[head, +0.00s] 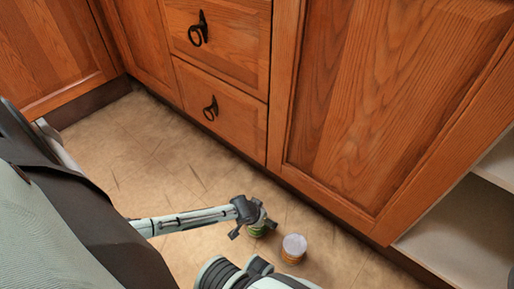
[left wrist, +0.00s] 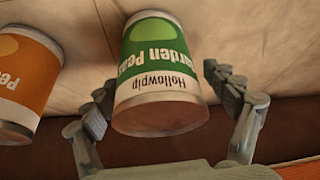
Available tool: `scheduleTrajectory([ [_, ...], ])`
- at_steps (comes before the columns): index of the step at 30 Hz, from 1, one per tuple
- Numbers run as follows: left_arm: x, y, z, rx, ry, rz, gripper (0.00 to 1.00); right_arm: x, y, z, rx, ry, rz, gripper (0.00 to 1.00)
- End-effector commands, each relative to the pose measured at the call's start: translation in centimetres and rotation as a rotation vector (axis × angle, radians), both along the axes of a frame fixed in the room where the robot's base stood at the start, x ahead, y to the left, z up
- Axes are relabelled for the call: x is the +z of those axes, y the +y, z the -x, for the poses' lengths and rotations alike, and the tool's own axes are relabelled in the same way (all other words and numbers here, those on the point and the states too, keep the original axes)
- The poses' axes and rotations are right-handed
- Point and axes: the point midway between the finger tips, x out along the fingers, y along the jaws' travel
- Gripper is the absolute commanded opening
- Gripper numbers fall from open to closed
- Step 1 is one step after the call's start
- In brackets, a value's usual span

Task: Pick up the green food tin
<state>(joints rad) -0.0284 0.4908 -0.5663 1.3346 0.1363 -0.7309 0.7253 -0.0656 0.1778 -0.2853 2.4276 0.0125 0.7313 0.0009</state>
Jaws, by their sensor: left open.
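The green food tin (left wrist: 162,62) has a green and white label reading "Garden Peas" and "Hollowpip", upside down in the left wrist view. In the head view the tin (head: 257,231) stands on the floor, partly hidden by my left gripper (head: 252,216). In the left wrist view the open fingers of the left gripper (left wrist: 160,84) lie on either side of the tin, close to its sides. I cannot tell whether they touch it.
An orange-labelled tin (head: 294,249) with a pale lid stands close to the right of the green tin; it also shows in the left wrist view (left wrist: 25,78). Wooden cabinets (head: 370,100) and drawers (head: 222,105) rise behind. Floor to the left is clear.

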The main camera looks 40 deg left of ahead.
Motion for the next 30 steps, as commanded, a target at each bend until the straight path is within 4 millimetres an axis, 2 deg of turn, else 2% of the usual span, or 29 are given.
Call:
scheduleTrajectory([
  [5, 0.06, -0.03, 0.00, 0.000, 0.000, 0.001, 0.86, 0.11, 0.00, 0.00, 0.000, 0.000, 0.001, 0.40],
  [6, 0.06, -0.04, 0.01, 0.000, 0.000, 0.001, 0.83, 0.10, -0.01, 0.00, 0.000, 0.000, 0.001, 0.40],
  [23, 0.05, -0.05, 0.03, 0.000, 0.000, 0.001, 0.14, 0.08, -0.01, -0.01, -0.001, 0.000, 0.001, 0.40],
  [30, 0.20, -0.08, -0.09, -0.001, -0.002, 0.002, 0.12, 0.12, -0.01, -0.02, -0.001, 0.000, 0.001, 0.40],
])
